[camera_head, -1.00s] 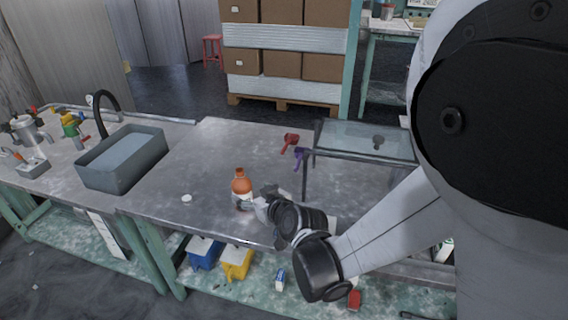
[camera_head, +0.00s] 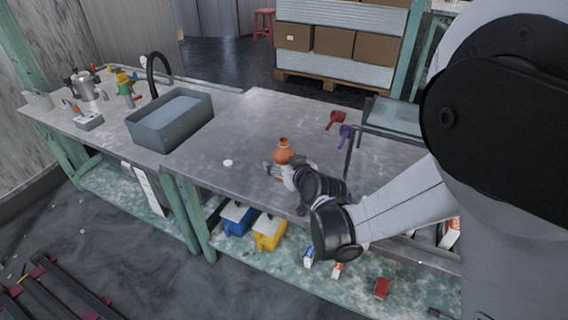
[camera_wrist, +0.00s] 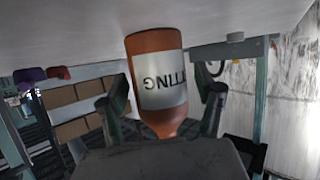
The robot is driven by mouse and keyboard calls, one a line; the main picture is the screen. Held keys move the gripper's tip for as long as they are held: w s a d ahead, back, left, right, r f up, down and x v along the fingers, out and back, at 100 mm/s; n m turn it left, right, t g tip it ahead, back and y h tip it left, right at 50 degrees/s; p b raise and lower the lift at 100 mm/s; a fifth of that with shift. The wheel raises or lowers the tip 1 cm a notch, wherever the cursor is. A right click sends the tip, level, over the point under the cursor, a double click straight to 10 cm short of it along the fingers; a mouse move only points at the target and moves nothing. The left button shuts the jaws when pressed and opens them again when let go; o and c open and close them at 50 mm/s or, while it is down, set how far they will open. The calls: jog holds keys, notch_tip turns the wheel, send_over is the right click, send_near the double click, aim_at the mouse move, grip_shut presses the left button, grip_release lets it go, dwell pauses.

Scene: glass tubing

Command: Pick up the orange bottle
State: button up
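The orange bottle (camera_head: 283,150) stands upright on the metal worktop near its front edge. In the wrist view, which is upside down, the bottle (camera_wrist: 145,46) has a white label with dark lettering, and its base meets the worktop. My gripper (camera_head: 279,171) is at the bottle, low beside its body. In the wrist view the two fingers of my gripper (camera_wrist: 160,98) stand on either side of the bottle, with what looks like a narrow gap at the right finger. The lower part of the bottle is partly hidden by my gripper in the head view.
A grey sink (camera_head: 172,122) with a black tap is to the left. A small white disc (camera_head: 228,163) lies left of the bottle. A red item (camera_head: 335,119) and a purple item (camera_head: 345,133) lie behind, near a glass-topped stand (camera_head: 396,117). The worktop between sink and bottle is mostly clear.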

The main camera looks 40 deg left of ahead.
jog(key=c, duration=1.2)
jog(key=shift+r, duration=0.1)
